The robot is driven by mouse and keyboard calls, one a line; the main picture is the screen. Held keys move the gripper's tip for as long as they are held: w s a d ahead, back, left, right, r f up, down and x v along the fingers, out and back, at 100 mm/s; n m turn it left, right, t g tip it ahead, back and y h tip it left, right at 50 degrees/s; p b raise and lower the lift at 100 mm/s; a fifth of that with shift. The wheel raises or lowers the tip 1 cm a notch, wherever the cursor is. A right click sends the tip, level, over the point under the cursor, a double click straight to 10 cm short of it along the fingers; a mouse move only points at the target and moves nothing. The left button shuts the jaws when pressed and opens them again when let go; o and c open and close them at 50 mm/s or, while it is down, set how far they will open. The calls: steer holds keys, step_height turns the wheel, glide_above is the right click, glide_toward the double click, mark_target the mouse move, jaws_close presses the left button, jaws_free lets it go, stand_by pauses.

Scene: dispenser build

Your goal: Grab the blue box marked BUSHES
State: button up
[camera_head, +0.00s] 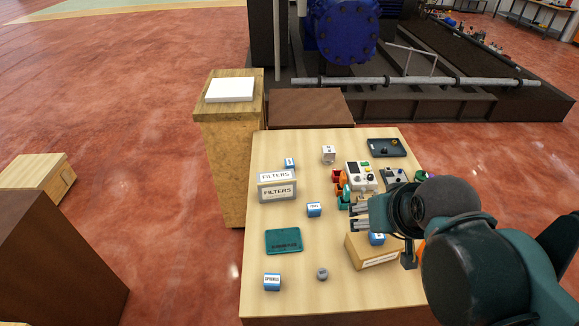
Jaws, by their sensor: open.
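Several small blue boxes with white labels stand on the wooden table (345,292). One blue box (272,282) is at the front left, one blue box (314,210) near the middle, and one blue box (289,163) at the back, partly hidden behind the FILTERS box. Another blue box (377,239) is by the tan carton, below my gripper. The labels are too small for me to tell surely which is marked BUSHES. My gripper (358,216) is open with its fingers pointing left, to the right of the middle blue box and apart from it.
A white and grey FILTERS box (277,192), a teal pad (283,241), a grey round part (322,273) and a tan carton (371,254) are on the table. A control box (361,177) and a dark tray (385,148) stand farther back. The front middle is mostly clear.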

steer(key=w+a+r+n+g, duration=0.1)
steer(key=w+r+n, duration=0.1)
steer(key=w, duration=0.5)
steer(key=w+a+r+n+g, duration=0.1)
steer(key=w+r+n, duration=0.2)
steer(key=w, duration=0.3)
steer(key=n+g, duration=0.5)
steer(key=n, duration=0.9)
glide_above(289, 161)
steer(key=f, duration=1.7)
steer(key=f+b, duration=0.1)
steer(key=f, duration=0.7)
steer(key=shift+s+d+f, duration=0.15)
steer(key=shift+s+f, duration=0.1)
steer(key=shift+f, duration=0.15)
steer(key=shift+w+f, duration=0.2)
steer(key=shift+f, duration=0.3)
steer(key=shift+f, duration=1.25)
